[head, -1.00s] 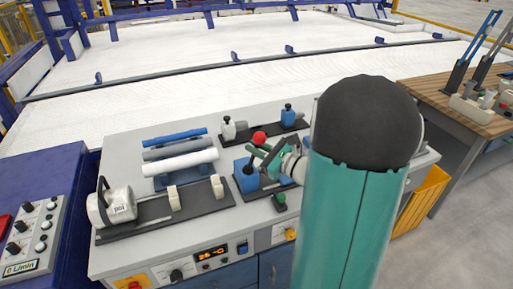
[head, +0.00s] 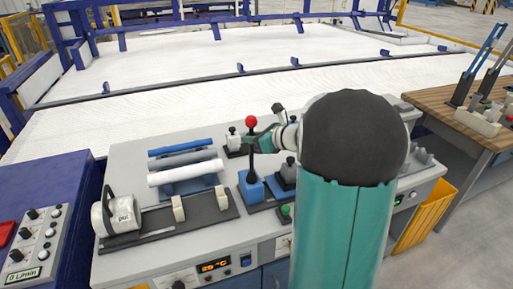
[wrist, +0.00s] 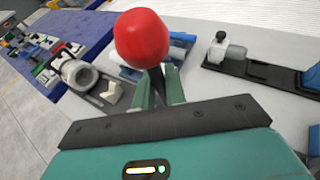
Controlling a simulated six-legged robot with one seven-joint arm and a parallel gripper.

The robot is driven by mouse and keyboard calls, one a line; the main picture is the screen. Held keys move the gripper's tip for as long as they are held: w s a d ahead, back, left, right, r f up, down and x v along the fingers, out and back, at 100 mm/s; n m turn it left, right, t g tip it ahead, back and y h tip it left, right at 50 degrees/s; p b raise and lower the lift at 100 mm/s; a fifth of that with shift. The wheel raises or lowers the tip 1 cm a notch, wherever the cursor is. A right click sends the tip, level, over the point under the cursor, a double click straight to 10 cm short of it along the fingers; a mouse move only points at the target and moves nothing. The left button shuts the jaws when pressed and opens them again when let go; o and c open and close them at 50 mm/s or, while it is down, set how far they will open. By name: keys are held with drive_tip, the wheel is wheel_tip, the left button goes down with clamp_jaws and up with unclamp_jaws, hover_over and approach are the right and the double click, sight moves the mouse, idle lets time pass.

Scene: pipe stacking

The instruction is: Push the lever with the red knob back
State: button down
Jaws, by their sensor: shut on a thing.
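The lever with the red knob (head: 251,121) stands close to upright in the head view. Its dark shaft (head: 251,162) rises from a blue base (head: 251,188) on the grey bench. My gripper (head: 256,141) reaches in from the right and is shut on the lever just below the knob. In the wrist view the red knob (wrist: 141,38) is large and sits beyond and above the green fingers (wrist: 160,92), which close around the shaft. The shaft is mostly hidden there by the fingers and knob.
Left of the lever, blue, grey and white pipes (head: 184,172) lie on a rack. A white cylindrical part (head: 117,211) sits on a dark rail at front left. A small black-knobbed fixture (head: 233,141) stands behind the lever. A wooden table (head: 440,98) is at right.

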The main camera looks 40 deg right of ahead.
drive_tip(key=shift+w+d+f+m+g, duration=0.1)
drive_tip(key=shift+w+d+m+g, duration=0.25)
drive_tip(key=shift+w, duration=0.5)
drive_tip(key=shift+w+d+f+m+g, duration=0.15)
drive_tip(key=shift+w+g, duration=0.45)
drive_tip(key=shift+w, duration=0.3)
drive_tip(key=shift+w+d+f+m+g, duration=0.1)
drive_tip(key=shift+w+d+g, duration=0.25)
drive_tip(key=shift+w, duration=0.5)
drive_tip(key=shift+a, duration=0.1)
drive_tip(key=c, duration=1.8)
unclamp_jaws()
drive_tip(key=shift+w, duration=0.1)
drive_tip(key=shift+c, duration=0.2)
drive_tip(key=o, duration=0.3)
drive_tip(key=shift+w+f, duration=0.1)
drive_tip(key=shift+w, duration=0.05)
drive_tip(key=shift+o, duration=0.4)
drive_tip(key=shift+s, duration=0.2)
drive_tip(key=shift+w, duration=0.1)
drive_tip(key=v, duration=1.4)
